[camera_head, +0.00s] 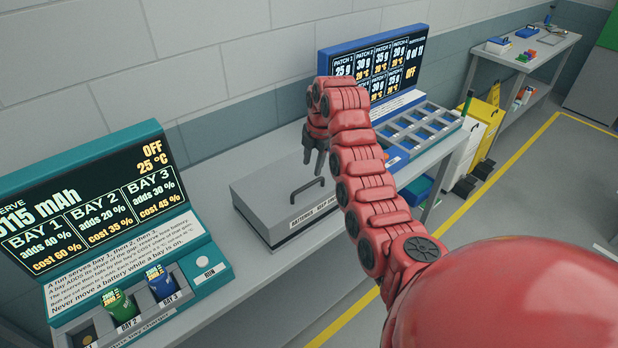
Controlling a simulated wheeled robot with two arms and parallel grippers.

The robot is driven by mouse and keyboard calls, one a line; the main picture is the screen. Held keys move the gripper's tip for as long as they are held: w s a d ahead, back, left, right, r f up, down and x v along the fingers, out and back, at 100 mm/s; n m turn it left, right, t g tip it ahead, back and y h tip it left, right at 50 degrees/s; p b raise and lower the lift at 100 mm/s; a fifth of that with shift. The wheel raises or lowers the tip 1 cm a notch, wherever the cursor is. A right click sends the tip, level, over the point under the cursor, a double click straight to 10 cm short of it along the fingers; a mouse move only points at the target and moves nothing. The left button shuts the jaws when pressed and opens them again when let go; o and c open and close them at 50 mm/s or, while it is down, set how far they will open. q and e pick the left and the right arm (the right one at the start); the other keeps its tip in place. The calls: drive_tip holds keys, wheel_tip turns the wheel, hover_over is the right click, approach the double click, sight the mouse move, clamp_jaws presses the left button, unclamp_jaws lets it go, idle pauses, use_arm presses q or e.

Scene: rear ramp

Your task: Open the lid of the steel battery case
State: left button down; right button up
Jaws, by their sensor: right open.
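The steel battery case (268,194) is a flat grey box on the grey bench, with its lid closed. A dark bar handle (306,189) stands up near the lid's right side, and a label with "BATTERIES" shows on its front face. My right gripper (314,168) points down just above and behind the handle, open and empty. It looks apart from the handle, though the exact gap is hard to tell. My red right arm hides part of the case's right end. My left gripper is not in view.
A teal battery charger (205,255) with a screen stands at the left, with a green battery (119,306) and a blue battery (162,284) in its bays. A blue patch station (415,118) stands right of the case. A wall runs behind the bench.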

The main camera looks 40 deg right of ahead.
sight(308, 184)
drive_tip(key=f+p, duration=0.1)
drive_tip(key=f, duration=0.2)
drive_tip(key=w+f+p, duration=0.1)
drive_tip(key=f, duration=0.2)
drive_tip(key=shift+w+f, duration=0.2)
drive_tip(key=shift+f, duration=0.1)
drive_tip(key=shift+f+p, duration=0.45)
drive_tip(key=shift+f, duration=0.1)
drive_tip(key=shift+w+f, duration=0.1)
drive_tip(key=shift+f, duration=0.1)
drive_tip(key=shift+c, duration=0.4)
clamp_jaws()
